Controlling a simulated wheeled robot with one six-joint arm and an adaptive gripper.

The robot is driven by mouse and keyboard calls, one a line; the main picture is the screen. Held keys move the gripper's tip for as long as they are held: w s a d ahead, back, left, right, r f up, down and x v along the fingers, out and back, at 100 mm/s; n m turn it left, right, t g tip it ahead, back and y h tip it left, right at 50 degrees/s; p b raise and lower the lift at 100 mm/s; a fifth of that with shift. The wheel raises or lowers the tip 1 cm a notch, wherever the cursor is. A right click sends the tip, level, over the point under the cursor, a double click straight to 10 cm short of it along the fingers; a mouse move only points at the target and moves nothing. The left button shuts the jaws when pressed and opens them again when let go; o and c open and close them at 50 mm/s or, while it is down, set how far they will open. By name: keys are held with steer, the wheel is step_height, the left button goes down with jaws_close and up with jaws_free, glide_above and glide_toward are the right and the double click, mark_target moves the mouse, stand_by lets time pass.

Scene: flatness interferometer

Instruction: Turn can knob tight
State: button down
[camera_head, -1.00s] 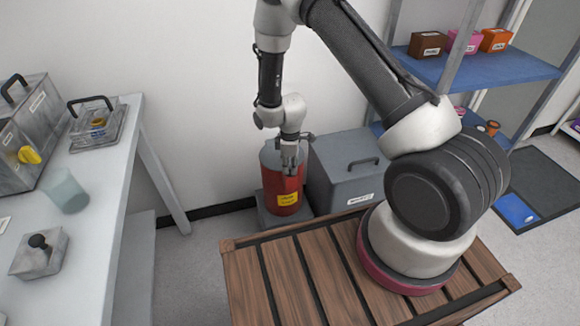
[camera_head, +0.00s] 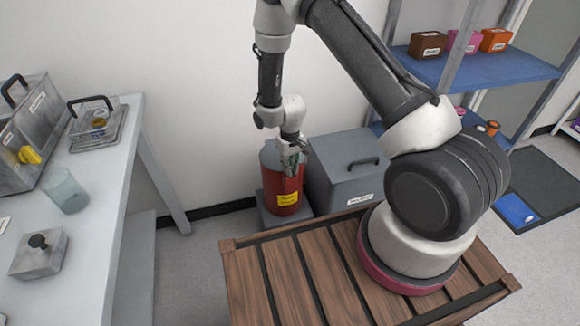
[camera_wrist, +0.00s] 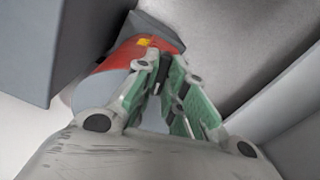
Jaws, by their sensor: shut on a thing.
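My gripper (camera_head: 292,166) points down at the top of the can. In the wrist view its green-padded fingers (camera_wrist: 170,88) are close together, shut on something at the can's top. The knob itself is hidden by the fingers, so I cannot see how it sits.
A grey case (camera_head: 345,175) with a dark handle stands right beside the can. A white table (camera_head: 105,235) with metal boxes is at the left. A shelf (camera_head: 490,75) with small boxes is at the right. A slatted wooden deck (camera_head: 300,275) lies in front.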

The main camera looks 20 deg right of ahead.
steer(key=shift+m, duration=1.1)
steer(key=c, duration=1.5)
jaws_free()
step_height(320, 180, up, 12)
